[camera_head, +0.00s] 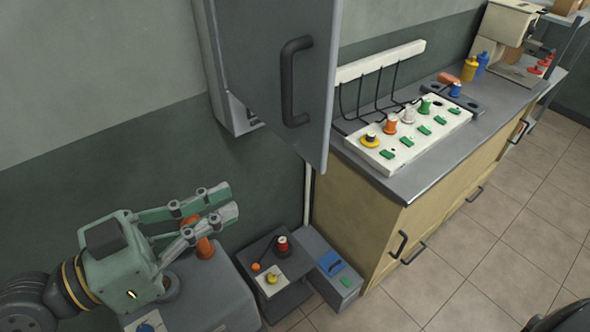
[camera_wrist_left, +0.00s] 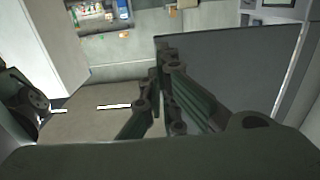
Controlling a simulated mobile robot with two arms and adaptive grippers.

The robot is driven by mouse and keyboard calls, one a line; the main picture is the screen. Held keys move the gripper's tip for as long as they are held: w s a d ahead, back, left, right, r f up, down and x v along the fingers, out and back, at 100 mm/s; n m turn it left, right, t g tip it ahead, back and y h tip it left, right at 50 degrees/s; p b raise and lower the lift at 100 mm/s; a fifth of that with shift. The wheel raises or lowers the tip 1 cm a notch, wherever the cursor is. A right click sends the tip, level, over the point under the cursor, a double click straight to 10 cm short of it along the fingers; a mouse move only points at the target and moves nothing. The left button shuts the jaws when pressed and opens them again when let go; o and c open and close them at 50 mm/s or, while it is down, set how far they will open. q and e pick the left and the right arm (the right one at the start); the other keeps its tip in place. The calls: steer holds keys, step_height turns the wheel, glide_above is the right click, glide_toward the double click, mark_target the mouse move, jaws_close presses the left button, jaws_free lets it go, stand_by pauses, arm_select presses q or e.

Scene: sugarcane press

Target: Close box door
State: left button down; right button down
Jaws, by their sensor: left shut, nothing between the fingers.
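The grey box (camera_head: 226,95) is fixed to the wall at the top of the head view, mostly hidden behind its door. The grey box door (camera_head: 262,85) stands open, swung out from the wall, with a dark vertical handle (camera_head: 296,82) on its face. My left gripper (camera_head: 228,201) is below and to the left of the door, apart from it, with its fingers shut and empty, pointing right. In the left wrist view the left gripper (camera_wrist_left: 163,50) shows with its fingers together; a large dark panel lies to its right, and I cannot tell whether it is the door. My right gripper is out of view.
A counter (camera_head: 430,178) with a white panel of green switches and coloured knobs (camera_head: 405,135) stands right of the door. Below the gripper are a grey cabinet (camera_head: 215,290) with an orange knob and low control boxes (camera_head: 270,275).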

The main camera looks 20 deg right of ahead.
mark_target(314, 161)
arm_select(q)
steer(key=p+x, duration=0.3)
steer(key=x, duration=0.3)
steer(key=p+x, duration=0.3)
steer(key=x, duration=0.3)
steer(key=shift+w+d+r+p, duration=0.1)
steer(key=shift+w+r+p, duration=0.1)
steer(key=shift+p, duration=0.2)
steer(key=shift+w+d+f, duration=0.15)
steer(key=shift+d+f, duration=0.05)
steer(key=shift+d, duration=0.45)
steer(key=shift+w, duration=0.1)
